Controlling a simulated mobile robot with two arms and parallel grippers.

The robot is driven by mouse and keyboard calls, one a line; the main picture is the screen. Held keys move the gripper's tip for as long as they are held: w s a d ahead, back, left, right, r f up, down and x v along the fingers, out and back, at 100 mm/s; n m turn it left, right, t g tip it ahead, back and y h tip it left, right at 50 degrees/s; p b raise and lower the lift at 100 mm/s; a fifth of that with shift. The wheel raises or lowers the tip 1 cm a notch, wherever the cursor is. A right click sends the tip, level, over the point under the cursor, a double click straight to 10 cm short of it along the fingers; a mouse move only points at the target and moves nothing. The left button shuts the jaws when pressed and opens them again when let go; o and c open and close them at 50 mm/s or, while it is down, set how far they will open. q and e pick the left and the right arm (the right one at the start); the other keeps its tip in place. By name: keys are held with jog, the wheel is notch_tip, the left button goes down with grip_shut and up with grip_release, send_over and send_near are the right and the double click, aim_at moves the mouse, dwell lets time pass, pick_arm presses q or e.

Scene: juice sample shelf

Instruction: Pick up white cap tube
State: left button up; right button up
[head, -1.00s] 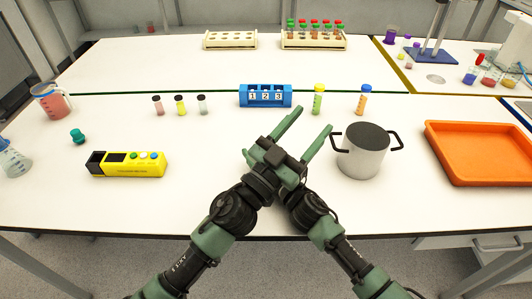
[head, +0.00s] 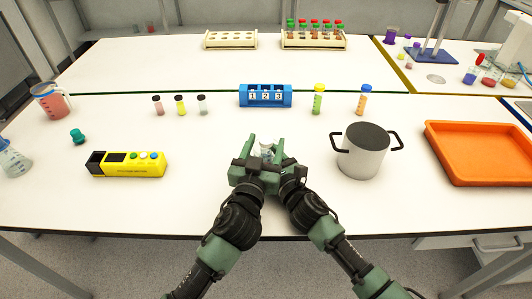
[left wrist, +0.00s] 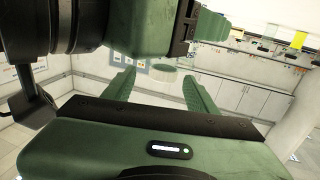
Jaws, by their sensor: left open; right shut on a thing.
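A small whitish thing (head: 267,149), probably the white cap tube, shows between the grippers in the head view; most of it is hidden. My right gripper (head: 287,167) is shut on it, its fingers largely covered. My left gripper (head: 263,148) is open, close against the right one above the front middle of the table.
A blue numbered block (head: 265,96) stands behind the grippers, with a yellow-capped tube (head: 318,99) and a blue-capped tube (head: 362,99) to its right. A pot (head: 362,160) is close on the right, an orange tray (head: 480,180) further right. A yellow device (head: 128,172) lies left.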

aim_at(267, 137)
pick_arm(q)
jog(key=x, duration=0.5)
jog(key=shift+w+a+f, duration=0.1)
jog(key=shift+w+f, duration=0.05)
jog(key=shift+f, duration=0.2)
grip_shut()
